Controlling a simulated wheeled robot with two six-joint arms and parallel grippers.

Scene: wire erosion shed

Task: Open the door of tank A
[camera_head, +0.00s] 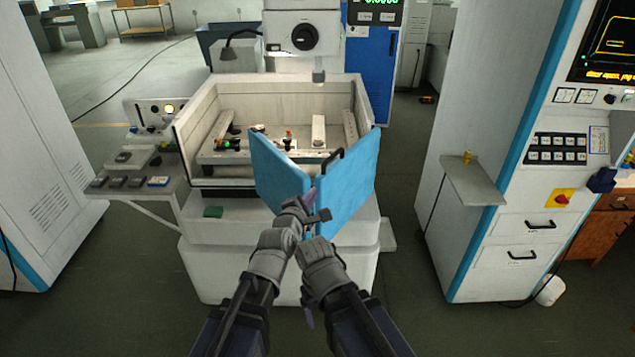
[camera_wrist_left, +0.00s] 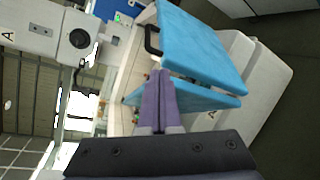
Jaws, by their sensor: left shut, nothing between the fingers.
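Tank A is a white-walled open tank (camera_head: 240,95) on the machine in the middle of the head view. Its blue door (camera_head: 347,178) shows as panels set at an angle, with a second blue panel (camera_head: 280,178) to the left. A black handle (camera_head: 333,158) is at the door's upper edge; it also shows in the left wrist view (camera_wrist_left: 151,41). My left gripper (camera_head: 309,194) is shut and empty in front of the panels, below the handle and apart from it. My right gripper (camera_head: 307,312) is lower and nearer; its fingers are mostly hidden.
Inside the tank is a work table (camera_head: 215,152) with small fixtures. A control cabinet (camera_head: 480,130) with a small shelf (camera_head: 467,183) stands at the right. A grey side shelf (camera_head: 135,175) is at the left. The floor between tank and cabinet is clear.

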